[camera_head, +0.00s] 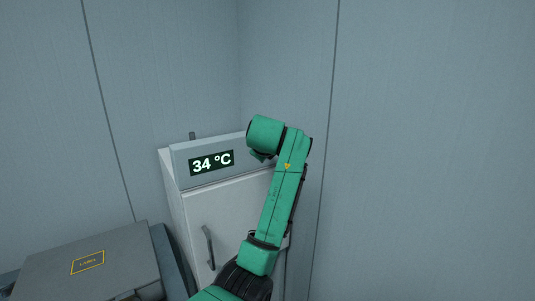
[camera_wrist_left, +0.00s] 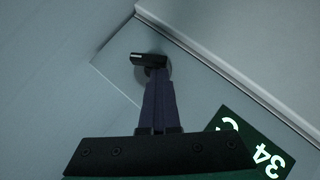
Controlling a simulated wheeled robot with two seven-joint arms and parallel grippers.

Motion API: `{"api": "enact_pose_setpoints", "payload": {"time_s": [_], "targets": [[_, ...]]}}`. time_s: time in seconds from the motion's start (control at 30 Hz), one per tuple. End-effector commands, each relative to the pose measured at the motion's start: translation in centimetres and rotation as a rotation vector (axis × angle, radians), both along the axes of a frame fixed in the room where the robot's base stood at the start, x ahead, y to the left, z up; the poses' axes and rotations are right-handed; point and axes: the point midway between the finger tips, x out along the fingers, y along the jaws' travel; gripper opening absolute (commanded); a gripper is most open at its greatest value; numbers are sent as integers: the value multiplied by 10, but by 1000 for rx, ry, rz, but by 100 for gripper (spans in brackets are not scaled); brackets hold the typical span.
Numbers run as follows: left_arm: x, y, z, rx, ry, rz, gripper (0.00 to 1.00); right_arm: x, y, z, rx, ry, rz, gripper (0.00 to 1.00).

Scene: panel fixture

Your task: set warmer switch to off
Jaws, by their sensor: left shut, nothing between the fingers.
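The warmer (camera_head: 228,211) is a pale cabinet with a sloped top panel and a display (camera_head: 211,162) reading 34 °C. In the left wrist view the display (camera_wrist_left: 250,142) is upside down at the lower right. The warmer switch (camera_wrist_left: 147,60) shows there as a short black lever on a round grey base. My left gripper (camera_wrist_left: 157,75) is shut and empty, its fingertips over the lower edge of the switch; I cannot tell whether they touch. In the head view my green left wrist hides the switch and the fingers. My right gripper is in neither view.
A grey box (camera_head: 90,262) with a yellow-framed label stands at the lower left. The warmer's door handle (camera_head: 208,247) sticks out at the front. Panelled walls (camera_head: 430,120) close in behind and to the right of the warmer.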

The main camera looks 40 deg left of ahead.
Motion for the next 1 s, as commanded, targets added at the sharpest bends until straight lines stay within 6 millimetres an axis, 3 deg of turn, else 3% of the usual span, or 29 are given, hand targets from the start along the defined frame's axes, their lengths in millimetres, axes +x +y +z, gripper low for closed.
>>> {"api": "enact_pose_setpoints", "payload": {"time_s": [0.67,1.0], "targets": [[0,-1,-10,-47,-143,-3,0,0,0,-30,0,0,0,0],[-1,0,-17,-86,-271,-2,0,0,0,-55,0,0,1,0]]}}
